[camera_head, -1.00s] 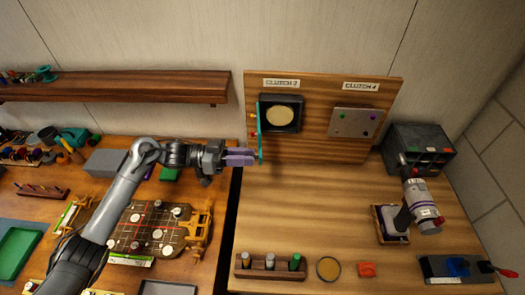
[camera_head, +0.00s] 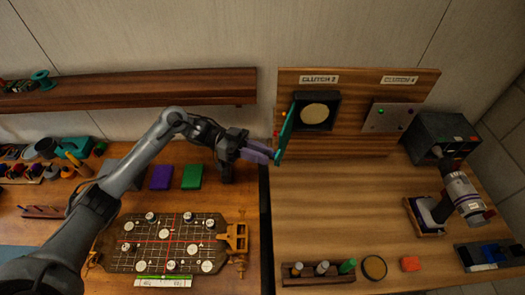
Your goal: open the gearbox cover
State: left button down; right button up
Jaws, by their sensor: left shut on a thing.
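The gearbox cover (camera_head: 285,132) is a thin teal panel at the left side of a dark square housing (camera_head: 333,101) on the upright wooden board. It stands swung out from the housing, seen nearly edge-on, and the round cream disc (camera_head: 314,113) inside shows uncovered. A label reading "CLUTCH 2" (camera_head: 319,79) is above it. My left gripper (camera_head: 274,155) reaches in from the left, and its purple fingers are shut on the cover's lower outer edge. The exact contact is small in the picture. My right gripper is not in view.
A metal plate with coloured knobs (camera_head: 390,117) is right of the housing. A dark box (camera_head: 437,137) and a grey cylindrical device (camera_head: 461,190) stand at the right. A gridded board (camera_head: 138,257) lies below my left arm. The right table's middle is clear.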

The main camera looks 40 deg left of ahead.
pick_arm(q)
jog(key=shift+d, duration=0.1)
jog(key=c, duration=1)
grip_release()
jog(key=a+b, duration=0.1)
jog(key=a, duration=0.2)
jog(key=s+a+b, duration=0.1)
jog(key=a+b, duration=0.1)
jog(key=a, duration=0.2)
jog(key=s+a+b, duration=0.1)
jog(key=a+b, duration=0.1)
jog(key=a, duration=0.1)
jog(key=shift+a, duration=0.35)
